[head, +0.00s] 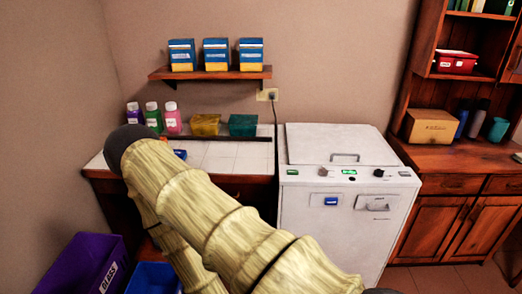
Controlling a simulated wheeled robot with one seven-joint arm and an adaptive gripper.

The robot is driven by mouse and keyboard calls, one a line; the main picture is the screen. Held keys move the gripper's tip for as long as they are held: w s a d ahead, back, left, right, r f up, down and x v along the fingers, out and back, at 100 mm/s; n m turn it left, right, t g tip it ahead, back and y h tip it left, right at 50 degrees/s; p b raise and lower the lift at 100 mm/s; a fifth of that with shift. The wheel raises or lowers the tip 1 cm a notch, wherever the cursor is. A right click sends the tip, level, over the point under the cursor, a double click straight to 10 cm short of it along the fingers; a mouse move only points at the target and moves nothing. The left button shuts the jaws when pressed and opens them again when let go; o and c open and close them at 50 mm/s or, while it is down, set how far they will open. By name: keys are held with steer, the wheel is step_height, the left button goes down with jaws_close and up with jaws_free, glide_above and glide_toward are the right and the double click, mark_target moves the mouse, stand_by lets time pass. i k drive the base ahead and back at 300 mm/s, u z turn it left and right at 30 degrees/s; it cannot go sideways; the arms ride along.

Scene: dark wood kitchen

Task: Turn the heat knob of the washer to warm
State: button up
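The washer (345,225) is a white top-loading box with a closed lid (342,144) that has a grey handle. Its front control strip holds a grey knob (323,172) left of a lit green display (349,171) and a black knob (378,173) right of it. The labels are too small to read, so I cannot tell which knob is for heat or where either is set. My beige, ribbed arm crosses the lower left and middle, in front of the washer's lower left part. My gripper does not show.
A white-tiled counter (225,158) left of the washer holds bottles and boxes. A shelf (212,73) with blue boxes hangs above. A purple bin (78,265) and a blue bin (153,278) stand at lower left. A wooden cabinet (455,205) is close to the washer's right.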

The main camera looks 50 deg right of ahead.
mark_target(323, 172)
steer(key=u, duration=0.3)
steer(key=k, duration=1)
steer(key=z, duration=1.4)
steer(key=i, duration=0.45)
steer(key=z, duration=0.1)
